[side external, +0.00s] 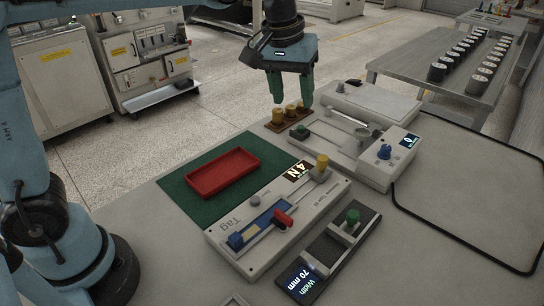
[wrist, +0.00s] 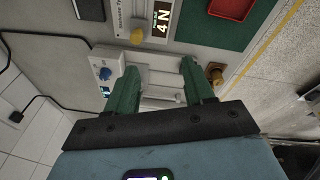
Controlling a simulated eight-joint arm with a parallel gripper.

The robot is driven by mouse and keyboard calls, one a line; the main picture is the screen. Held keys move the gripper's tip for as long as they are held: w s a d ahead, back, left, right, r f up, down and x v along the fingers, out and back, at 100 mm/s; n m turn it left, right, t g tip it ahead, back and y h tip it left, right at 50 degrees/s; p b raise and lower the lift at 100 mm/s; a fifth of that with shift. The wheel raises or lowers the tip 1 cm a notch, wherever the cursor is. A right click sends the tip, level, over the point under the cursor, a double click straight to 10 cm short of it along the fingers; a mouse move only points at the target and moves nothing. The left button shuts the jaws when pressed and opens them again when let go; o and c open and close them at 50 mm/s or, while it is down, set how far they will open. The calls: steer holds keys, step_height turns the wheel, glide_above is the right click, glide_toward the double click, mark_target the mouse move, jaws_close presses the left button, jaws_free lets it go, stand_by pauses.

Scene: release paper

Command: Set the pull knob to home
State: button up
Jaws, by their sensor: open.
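No knob has a readable label naming it the pull knob. A yellow knob (side external: 322,163) stands at the far right end of the grey tester (side external: 300,232), beside its 4 N display (side external: 297,171). It also shows in the wrist view (wrist: 137,36). A red handle (side external: 283,218) and a blue block (side external: 236,241) sit along the tester's slot. My gripper (side external: 291,98) is open and empty, above the second grey device (side external: 372,165) near the brass weights. In the wrist view its green fingers (wrist: 158,72) are spread apart over that device, clear of the yellow knob.
Brass weights (side external: 290,109) stand on a brown block beside the second device, which has a blue knob (side external: 384,151) and a green knob (side external: 300,132). A red tray (side external: 222,172) lies on a green mat (side external: 198,190). A black width gauge (side external: 325,262) with a green knob is in front.

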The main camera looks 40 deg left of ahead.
steer(key=n+g, duration=0.1)
steer(key=g, duration=0.1)
glide_above(323, 157)
steer(key=f, duration=0.2)
steer(key=shift+n, duration=0.4)
step_height(323, 157, down, 13)
steer(key=shift+r, duration=0.2)
jaws_close()
